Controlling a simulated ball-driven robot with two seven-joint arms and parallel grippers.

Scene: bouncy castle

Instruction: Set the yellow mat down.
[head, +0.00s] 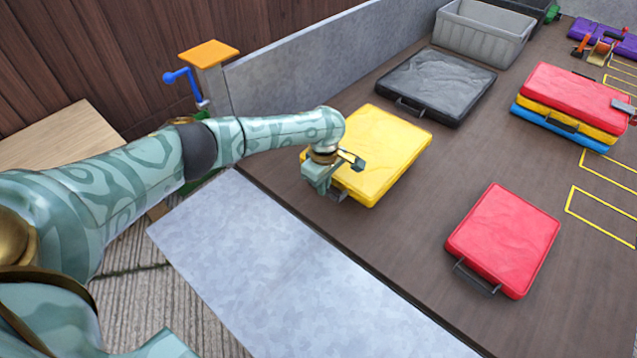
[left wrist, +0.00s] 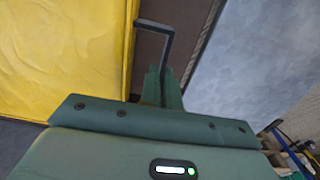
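The yellow mat (head: 385,150) lies flat near the left edge of the brown deck in the head view. Its yellow side also fills the left of the left wrist view (left wrist: 65,50). My left gripper (head: 336,188) is at the mat's near left edge. In the left wrist view its fingers (left wrist: 162,86) are close together around the dark handle (left wrist: 169,45) of the mat. Part of the handle is hidden behind the fingers. I cannot tell whether the mat's underside touches the deck. My right gripper is not in view.
A black mat (head: 437,85) lies behind the yellow one, and a grey crate (head: 480,38) stands beyond it. A red mat (head: 505,240) lies at the front right. A stack of red, yellow and blue mats (head: 575,100) stands farther right. Bare deck (head: 470,155) lies between them.

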